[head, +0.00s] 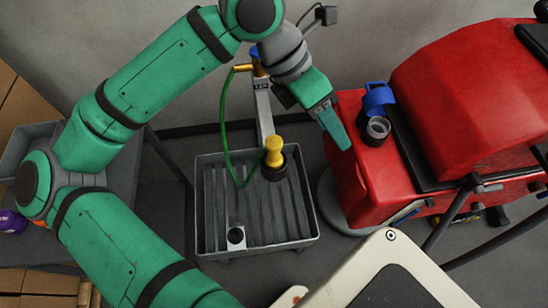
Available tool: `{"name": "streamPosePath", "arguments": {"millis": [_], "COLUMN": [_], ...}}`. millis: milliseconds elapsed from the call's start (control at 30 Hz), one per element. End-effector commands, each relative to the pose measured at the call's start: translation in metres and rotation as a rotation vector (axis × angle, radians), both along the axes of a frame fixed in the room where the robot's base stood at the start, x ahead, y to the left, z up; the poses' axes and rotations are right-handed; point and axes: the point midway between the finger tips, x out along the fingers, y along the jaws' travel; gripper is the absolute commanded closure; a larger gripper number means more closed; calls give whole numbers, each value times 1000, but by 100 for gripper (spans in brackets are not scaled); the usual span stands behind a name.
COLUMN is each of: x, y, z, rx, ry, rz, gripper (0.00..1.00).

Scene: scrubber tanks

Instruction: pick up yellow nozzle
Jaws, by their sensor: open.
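The yellow nozzle (273,148) is at the end of a green hose (224,115) and sits above the grey tray, by a dark round piece (273,168). The hose runs up to a brass tap (243,67) with a blue top. My gripper (338,130) is open, to the right of the nozzle and slightly higher in the picture, apart from it. It is close to the left side of the red machine. What lies between the fingers is hard to see from this angle.
A grey slatted tray (203,246) stands below the nozzle. A red scrubber machine (460,110), with an open port (376,130) and blue cap (378,97), fills the right. Cardboard boxes (30,103) and a grey bin (25,148) are at the left.

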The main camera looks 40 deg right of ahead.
Motion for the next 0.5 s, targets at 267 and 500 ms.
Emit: {"name": "streamPosePath", "arguments": {"millis": [267,500], "x": [65,91], "y": [39,58], "z": [-9,-6], "rx": [269,370], "ry": [-313,-424], "rz": [75,110], "gripper": [55,55]}}
